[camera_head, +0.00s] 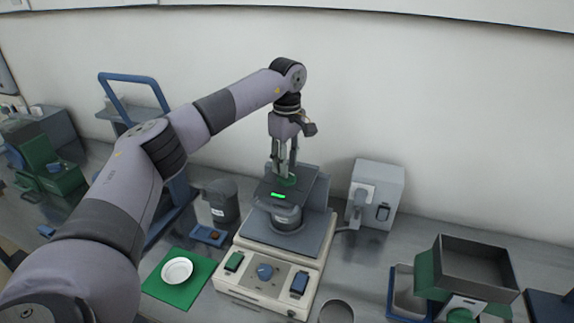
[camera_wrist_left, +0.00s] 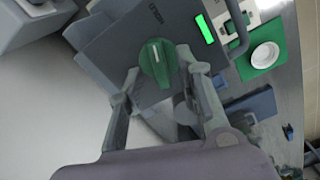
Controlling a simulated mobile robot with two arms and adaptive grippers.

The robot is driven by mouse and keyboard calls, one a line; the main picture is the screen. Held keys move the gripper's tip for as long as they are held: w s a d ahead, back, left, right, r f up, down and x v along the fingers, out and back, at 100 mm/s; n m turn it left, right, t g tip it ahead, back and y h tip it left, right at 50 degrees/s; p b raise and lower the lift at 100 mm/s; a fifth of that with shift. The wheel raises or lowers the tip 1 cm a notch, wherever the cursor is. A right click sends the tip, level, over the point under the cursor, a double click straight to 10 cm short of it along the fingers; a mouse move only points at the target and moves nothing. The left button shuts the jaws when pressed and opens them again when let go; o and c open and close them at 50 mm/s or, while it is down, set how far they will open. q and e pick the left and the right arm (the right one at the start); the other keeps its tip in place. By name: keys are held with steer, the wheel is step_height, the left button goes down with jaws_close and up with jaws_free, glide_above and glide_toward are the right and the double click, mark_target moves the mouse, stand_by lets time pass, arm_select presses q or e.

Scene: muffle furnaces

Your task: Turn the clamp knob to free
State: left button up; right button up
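The green round clamp knob (camera_wrist_left: 157,62), with a short pale mark on its face, sits on the dark grey top plate of the device. In the head view the knob (camera_head: 290,181) is partly hidden by my left gripper (camera_head: 283,172). My left gripper comes down from above. In the wrist view its two fingertips (camera_wrist_left: 159,66) stand on either side of the knob, with narrow gaps seeming to show; firm contact cannot be seen. A lit green bar (camera_head: 278,195) is on the device's front edge, also visible in the wrist view (camera_wrist_left: 205,28). My right gripper is not in view.
The device's cream base (camera_head: 262,283) carries a blue dial (camera_head: 265,271) and switches. A white dish (camera_head: 177,270) lies on a green mat (camera_head: 160,287) to the left. A grey box (camera_head: 378,190) stands right, and a dark open tray (camera_head: 475,262) is farther right.

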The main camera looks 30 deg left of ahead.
arm_select(q)
steer(key=shift+f, duration=1.15)
steer(key=shift+c, duration=0.5)
jaws_close()
